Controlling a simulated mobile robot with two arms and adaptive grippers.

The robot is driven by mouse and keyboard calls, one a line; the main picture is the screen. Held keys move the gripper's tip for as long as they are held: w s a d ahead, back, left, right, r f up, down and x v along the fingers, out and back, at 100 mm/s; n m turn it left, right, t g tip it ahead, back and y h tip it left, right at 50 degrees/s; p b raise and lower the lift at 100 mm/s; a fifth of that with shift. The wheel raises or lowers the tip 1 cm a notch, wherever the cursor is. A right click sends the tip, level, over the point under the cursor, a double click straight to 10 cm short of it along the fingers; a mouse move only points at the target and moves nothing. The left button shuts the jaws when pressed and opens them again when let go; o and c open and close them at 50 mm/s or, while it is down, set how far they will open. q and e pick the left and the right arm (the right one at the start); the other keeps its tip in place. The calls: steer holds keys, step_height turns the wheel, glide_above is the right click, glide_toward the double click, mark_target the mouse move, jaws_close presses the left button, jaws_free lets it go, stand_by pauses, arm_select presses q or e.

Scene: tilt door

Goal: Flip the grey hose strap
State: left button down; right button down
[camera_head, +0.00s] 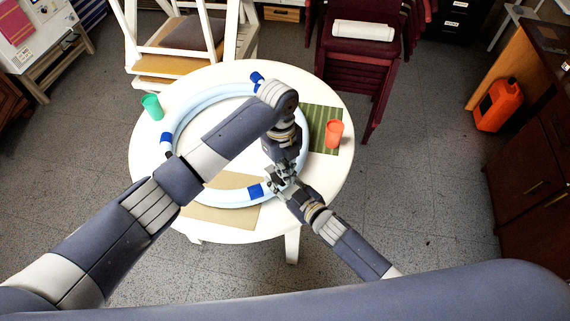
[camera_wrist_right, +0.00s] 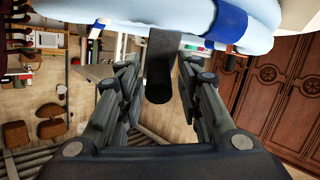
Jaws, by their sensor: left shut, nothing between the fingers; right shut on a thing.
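A pale blue hose ring (camera_head: 226,197) with blue bands lies on the round white table (camera_head: 145,165). In the right wrist view, the dark grey strap (camera_wrist_right: 160,70) hangs from the hose (camera_wrist_right: 180,18), beside a blue band (camera_wrist_right: 228,22). My right gripper (camera_head: 287,184) is at the ring's near right side; its fingers (camera_wrist_right: 160,88) stand either side of the strap, shut on it. My left gripper (camera_head: 279,170) is shut and empty, just above the right one and close to it. In the head view, the grippers hide the strap.
A green cup (camera_head: 152,106) stands at the table's left. An orange cup (camera_head: 334,134) stands on a striped green mat (camera_head: 324,115) at the right. A tan mat (camera_head: 222,216) lies under the ring's near side. Stacked chairs (camera_head: 355,75) are behind the table.

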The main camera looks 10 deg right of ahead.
steer(key=shift+f, duration=0.1)
arm_select(q)
steer(key=f, duration=0.5)
steer(key=shift+s+d+f, duration=0.1)
steer(key=shift+s+d, duration=0.05)
steer(key=shift+s, duration=0.1)
steer(key=shift+w+a, duration=0.45)
steer(key=shift+w, duration=0.2)
arm_select(e)
steer(key=c, duration=1.5)
jaws_free()
steer(key=shift+o, duration=0.2)
